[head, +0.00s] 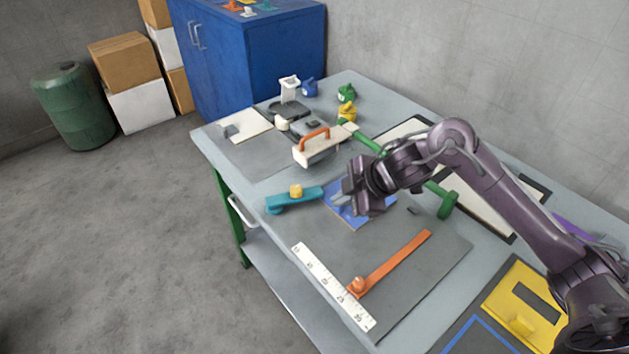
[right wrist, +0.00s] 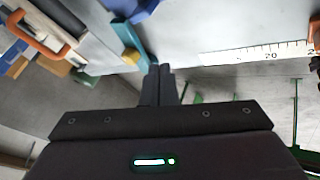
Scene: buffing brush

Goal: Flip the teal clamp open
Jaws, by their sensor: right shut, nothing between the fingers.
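The teal clamp (head: 293,201) lies at the table's left edge, with a yellow knob (head: 296,190) on top. Its bar runs right toward the blue plate (head: 345,216). My right gripper (head: 340,200) is shut and empty, above the blue plate and just right of the clamp's end. In the right wrist view the shut fingertips (right wrist: 160,70) appear close to the end of the teal bar (right wrist: 128,36), and the yellow knob (right wrist: 132,55) shows beside it. I cannot tell whether they touch. My left gripper is out of view.
A white brush block with an orange handle (head: 314,145) stands behind the clamp. A white ruler (head: 332,287) and an orange bar (head: 396,260) lie in front. A green rod (head: 447,203) passes behind my right gripper. The grey mat between is clear.

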